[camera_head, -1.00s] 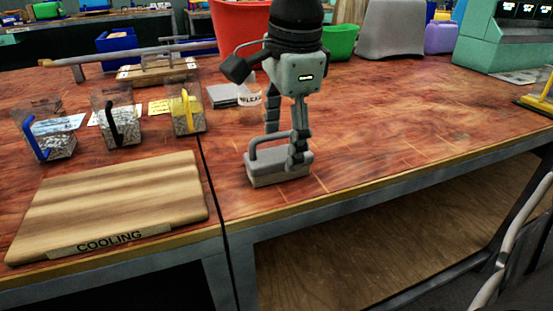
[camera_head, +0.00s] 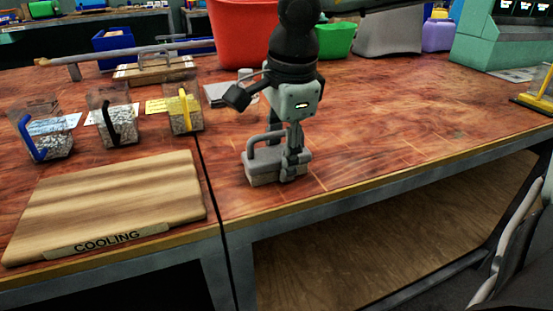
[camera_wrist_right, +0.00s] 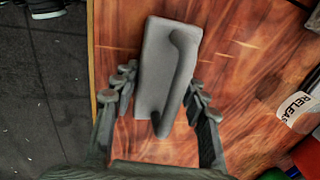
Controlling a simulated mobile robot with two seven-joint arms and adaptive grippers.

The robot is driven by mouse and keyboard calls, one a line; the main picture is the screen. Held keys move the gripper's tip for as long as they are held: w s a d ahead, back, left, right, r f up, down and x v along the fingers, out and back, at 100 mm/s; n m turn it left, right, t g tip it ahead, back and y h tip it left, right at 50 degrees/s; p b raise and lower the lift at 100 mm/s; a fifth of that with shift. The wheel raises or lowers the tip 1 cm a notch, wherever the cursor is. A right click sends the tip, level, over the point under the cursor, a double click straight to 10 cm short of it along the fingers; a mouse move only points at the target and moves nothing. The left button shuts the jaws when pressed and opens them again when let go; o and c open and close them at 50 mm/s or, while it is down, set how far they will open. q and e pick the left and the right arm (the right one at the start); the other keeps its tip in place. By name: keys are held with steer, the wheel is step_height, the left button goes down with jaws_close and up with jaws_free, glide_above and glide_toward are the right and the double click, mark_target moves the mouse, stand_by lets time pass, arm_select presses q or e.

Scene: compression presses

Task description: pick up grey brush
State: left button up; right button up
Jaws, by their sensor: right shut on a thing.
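The grey brush (camera_head: 261,172) has a flat block base and an arched bar handle. It sits on the red-brown wooden table just right of the seam, close to the front edge. My right gripper (camera_head: 288,162) reaches down from above at the brush's right end and is shut on it. In the right wrist view, the brush (camera_wrist_right: 155,65) lies between the two fingers (camera_wrist_right: 160,97), with its handle toward the right. The brush's bristles cannot be made out. My left gripper is not in view.
A wooden cooling board (camera_head: 110,200) lies at front left. Behind it stand clear bins with blue (camera_head: 35,143), black (camera_head: 105,123) and yellow (camera_head: 186,110) handles. A red bin (camera_head: 240,35) and a green bin (camera_head: 336,42) stand behind the arm. The table right of the brush is clear.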

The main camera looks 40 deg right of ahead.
steer(key=shift+r, duration=0.1)
stand_by(0.3)
step_height(320, 180, up, 4)
steer(key=shift+w+r, duration=0.1)
steer(key=shift+r, duration=0.05)
steer(key=w+a+r, duration=0.2)
steer(key=a, duration=0.1)
steer(key=w+a+r, duration=0.2)
steer(key=a, duration=0.1)
steer(key=w+a+r, duration=0.2)
steer(key=w+a, duration=0.1)
steer(key=shift+a+r, duration=0.1)
steer(key=shift+r, duration=0.15)
